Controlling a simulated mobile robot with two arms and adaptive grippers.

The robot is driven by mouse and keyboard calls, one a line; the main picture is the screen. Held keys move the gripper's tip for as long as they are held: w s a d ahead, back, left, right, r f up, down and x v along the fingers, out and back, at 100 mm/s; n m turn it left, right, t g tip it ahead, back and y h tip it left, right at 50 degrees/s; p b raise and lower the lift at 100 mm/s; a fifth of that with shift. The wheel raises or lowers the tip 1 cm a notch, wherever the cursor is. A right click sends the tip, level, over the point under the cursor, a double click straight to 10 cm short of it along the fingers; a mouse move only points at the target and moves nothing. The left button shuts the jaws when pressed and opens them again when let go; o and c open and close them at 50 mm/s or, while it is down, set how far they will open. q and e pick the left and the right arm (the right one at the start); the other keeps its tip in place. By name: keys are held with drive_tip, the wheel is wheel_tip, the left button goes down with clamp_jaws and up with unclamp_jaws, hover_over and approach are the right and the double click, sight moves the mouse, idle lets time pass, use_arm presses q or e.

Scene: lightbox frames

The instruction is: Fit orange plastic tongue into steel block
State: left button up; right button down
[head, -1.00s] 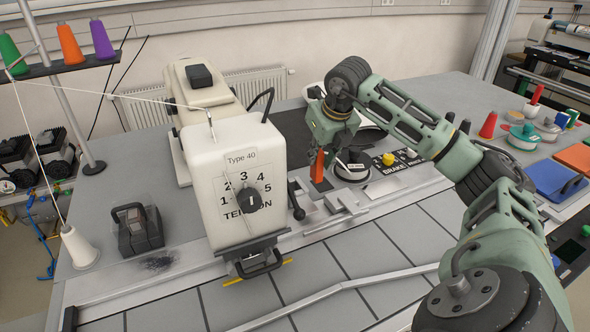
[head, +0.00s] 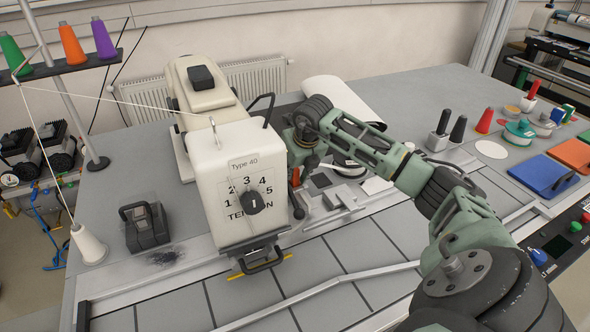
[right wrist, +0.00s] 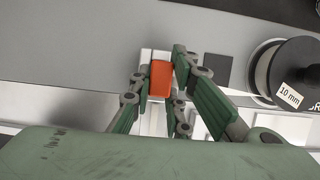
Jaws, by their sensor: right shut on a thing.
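The orange tongue (right wrist: 160,78) is upright between the fingers of my right gripper (right wrist: 160,92) in the right wrist view. In the head view a small part of the orange tongue (head: 295,178) shows under my right gripper (head: 298,160), close beside the white sewing machine head. A pale metal piece (right wrist: 146,57), which looks like the steel block, lies under and around the tongue in the wrist view. I cannot tell whether the tongue touches it or is inside it. In the head view, steel parts (head: 345,197) lie on the bed just right of the gripper. My left gripper is not in view.
The sewing machine head (head: 232,170) stands tight to the left of my right gripper. A dark square (right wrist: 218,70) and a spool marked 10 mm (right wrist: 290,80) lie to the right in the wrist view. The grey table front (head: 330,260) is mostly clear.

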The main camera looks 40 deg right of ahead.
drive_tip(key=shift+f, duration=0.15)
drive_tip(key=c, duration=1.7)
unclamp_jaws()
drive_tip(key=shift+o, duration=0.2)
drive_tip(key=shift+r, duration=0.4)
drive_tip(key=b+v, duration=0.2)
drive_tip(key=v, duration=0.9)
drive_tip(key=shift+s+r+b, duration=0.25)
drive_tip(key=shift+s+b, duration=0.05)
drive_tip(key=shift+a+f, duration=0.1)
drive_tip(key=shift+a, duration=0.05)
